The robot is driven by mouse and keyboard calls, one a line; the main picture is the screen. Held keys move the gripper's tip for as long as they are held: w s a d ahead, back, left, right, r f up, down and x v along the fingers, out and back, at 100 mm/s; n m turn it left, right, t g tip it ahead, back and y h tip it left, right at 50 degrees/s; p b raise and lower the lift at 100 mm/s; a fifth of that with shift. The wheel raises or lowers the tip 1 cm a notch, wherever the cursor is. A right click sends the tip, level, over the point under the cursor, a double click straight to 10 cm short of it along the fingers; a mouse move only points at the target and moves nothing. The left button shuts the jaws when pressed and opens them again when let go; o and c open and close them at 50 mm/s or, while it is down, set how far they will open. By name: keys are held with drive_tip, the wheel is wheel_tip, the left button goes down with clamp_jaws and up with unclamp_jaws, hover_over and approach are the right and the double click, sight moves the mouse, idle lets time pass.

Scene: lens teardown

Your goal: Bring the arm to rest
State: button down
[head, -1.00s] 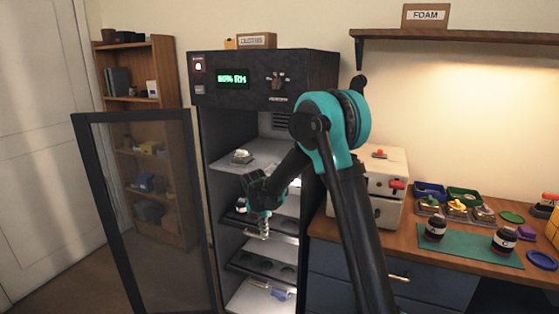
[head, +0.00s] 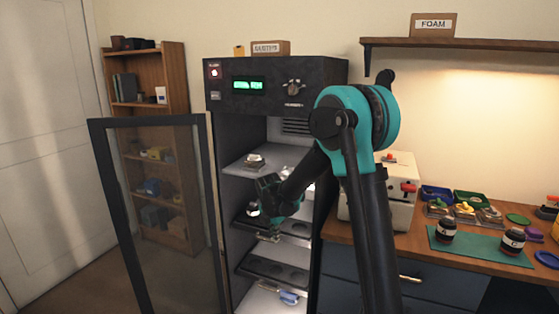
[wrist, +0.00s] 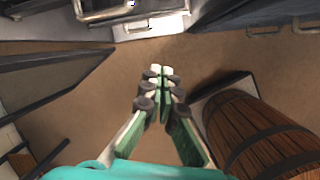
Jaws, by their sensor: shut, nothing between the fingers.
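My gripper (head: 270,237) hangs at the end of my bent arm, pointing down in front of the open cabinet (head: 225,100). In the wrist view my gripper (wrist: 162,72) has its green fingers together at the pale tips, with nothing between them. Brown floor (wrist: 150,52) shows beyond the tips. My teal elbow (head: 350,125) is raised high in front of the cabinet's right side. From the head view I cannot tell how far the fingers are from the shelf edges behind them.
The cabinet's glass door (head: 165,215) stands open at the left. A barrel (wrist: 255,130) is close on the right in the wrist view. The wooden bench (head: 335,228) at the right holds jars and trays. A metal shelf edge (wrist: 150,22) crosses the top of the wrist view.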

drive_tip(key=s+d+r+m, duration=0.4)
drive_tip(key=s+d+m, duration=0.9)
drive_tip(key=d, duration=0.1)
drive_tip(key=s+d+f+m, duration=0.2)
drive_tip(key=s+d+m, duration=0.1)
drive_tip(key=s+m, duration=0.4)
drive_tip(key=s+d+f+m+t, duration=0.1)
drive_tip(key=s+d+m, duration=0.2)
drive_tip(key=s+m, duration=0.4)
drive_tip(key=shift+s+d+f+t+y, duration=0.3)
drive_tip(key=shift+s+d+f+y, duration=0.05)
drive_tip(key=shift+s+d+y, duration=0.1)
